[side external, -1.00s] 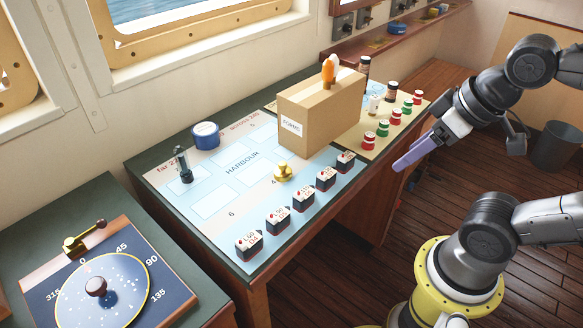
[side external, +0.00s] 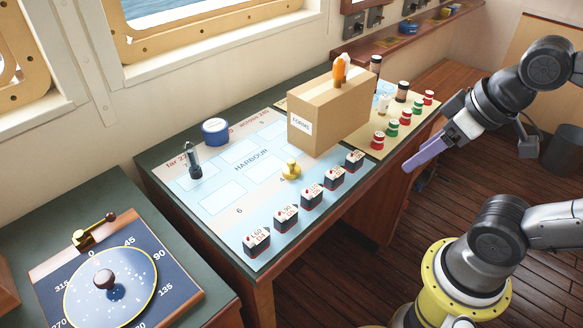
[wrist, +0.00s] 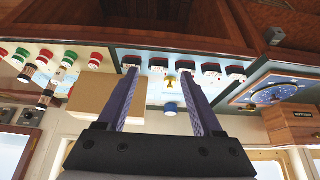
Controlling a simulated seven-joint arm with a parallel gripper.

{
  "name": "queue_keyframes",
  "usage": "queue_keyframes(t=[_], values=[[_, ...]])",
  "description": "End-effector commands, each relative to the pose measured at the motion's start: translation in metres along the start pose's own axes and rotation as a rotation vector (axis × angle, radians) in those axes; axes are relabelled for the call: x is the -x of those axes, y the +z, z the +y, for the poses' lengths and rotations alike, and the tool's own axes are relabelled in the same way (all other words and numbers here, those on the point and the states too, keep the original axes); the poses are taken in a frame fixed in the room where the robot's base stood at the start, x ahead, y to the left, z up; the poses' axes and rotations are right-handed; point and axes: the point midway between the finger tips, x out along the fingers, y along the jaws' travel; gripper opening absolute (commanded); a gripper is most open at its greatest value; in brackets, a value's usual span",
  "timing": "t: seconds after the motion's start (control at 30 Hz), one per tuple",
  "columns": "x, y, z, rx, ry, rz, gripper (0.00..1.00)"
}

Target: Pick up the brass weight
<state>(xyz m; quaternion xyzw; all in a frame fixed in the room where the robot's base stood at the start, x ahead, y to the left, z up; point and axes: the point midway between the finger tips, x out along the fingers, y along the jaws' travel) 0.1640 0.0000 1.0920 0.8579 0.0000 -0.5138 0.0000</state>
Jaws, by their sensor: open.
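The brass weight (side external: 291,170) is a small golden piece with a knob. It stands on the blue harbour chart (side external: 222,217), just in front of the cardboard box. It also shows in the wrist view (wrist: 171,80), between my fingers in the picture but well beyond them. My gripper (side external: 432,156) is open and empty, held in the air to the right of the table. Its two purple fingers (wrist: 160,92) are spread apart in the wrist view.
A cardboard box (side external: 328,115) stands behind the weight. Several small dark ship blocks (side external: 311,196) line the chart's front edge. A blue tin (side external: 215,131) and a dark cylinder (side external: 193,163) stand on the left. Red and green pots (side external: 391,128) stand at the right.

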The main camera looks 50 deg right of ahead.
Motion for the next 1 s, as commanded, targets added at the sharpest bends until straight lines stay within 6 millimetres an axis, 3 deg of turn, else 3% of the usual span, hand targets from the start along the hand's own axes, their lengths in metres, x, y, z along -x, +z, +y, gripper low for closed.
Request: queue_keyframes(t=[0.03, 0.13, 0.47, 0.63, 0.83, 1.0], values=[[0.0, 0.0, 0.0, 0.0, 0.0, 0.0, 0.71], [0.0, 0.0, 0.0, 0.0, 0.0, 0.0, 0.89], [0.0, 0.0, 0.0, 0.018, 0.0, 0.0, 0.9], [0.006, -0.004, -0.003, 0.19, -0.013, 0.001, 0.9], [0.023, -0.054, -0.014, 0.545, -0.07, 0.004, 0.9], [0.012, -0.12, -0.024, 0.858, -0.164, -0.036, 0.9]])
